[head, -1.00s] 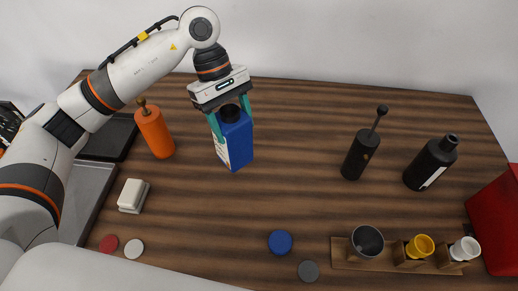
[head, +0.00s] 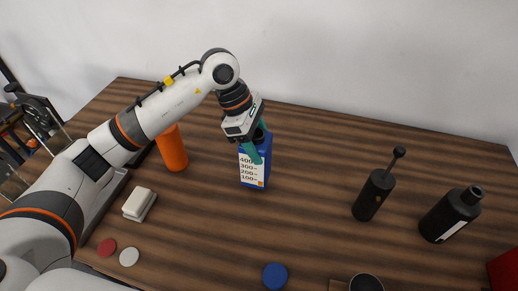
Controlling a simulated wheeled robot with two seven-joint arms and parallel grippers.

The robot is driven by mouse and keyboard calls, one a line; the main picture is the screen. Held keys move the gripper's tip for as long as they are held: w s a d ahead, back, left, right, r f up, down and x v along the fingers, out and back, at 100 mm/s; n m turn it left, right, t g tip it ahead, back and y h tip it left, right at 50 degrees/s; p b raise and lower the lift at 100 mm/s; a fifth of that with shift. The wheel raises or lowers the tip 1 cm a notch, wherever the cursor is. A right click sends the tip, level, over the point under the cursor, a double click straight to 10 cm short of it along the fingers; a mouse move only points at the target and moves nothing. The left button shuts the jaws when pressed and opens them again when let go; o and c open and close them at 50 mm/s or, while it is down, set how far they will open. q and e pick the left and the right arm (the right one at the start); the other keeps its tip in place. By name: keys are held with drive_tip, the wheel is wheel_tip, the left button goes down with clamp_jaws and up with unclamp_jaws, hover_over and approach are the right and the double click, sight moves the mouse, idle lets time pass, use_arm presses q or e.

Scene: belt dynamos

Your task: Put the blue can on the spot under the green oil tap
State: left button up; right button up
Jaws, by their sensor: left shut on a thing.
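The blue can (head: 256,178) is a boxy blue container with a white scale label, marked with numbers up to 400, on its front. My left gripper (head: 257,148) is shut on its top, with teal fingers at its upper sides. The can hangs upright or nearly so; I cannot tell how far its base is from the table. No green oil tap and no spot under one can be made out in this view. My right gripper is not in view.
An orange bottle (head: 171,152) stands left of the can. A white block (head: 139,204) and red (head: 106,247), white (head: 129,256) and blue (head: 275,276) discs lie in front. The wooden table (head: 310,180) between is clear.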

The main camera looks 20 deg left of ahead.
use_arm(q)
drive_tip(key=shift+f, duration=1.55)
drive_tip(key=o, duration=1.5)
drive_tip(key=shift+o, duration=0.2)
drive_tip(key=shift+r, duration=0.1)
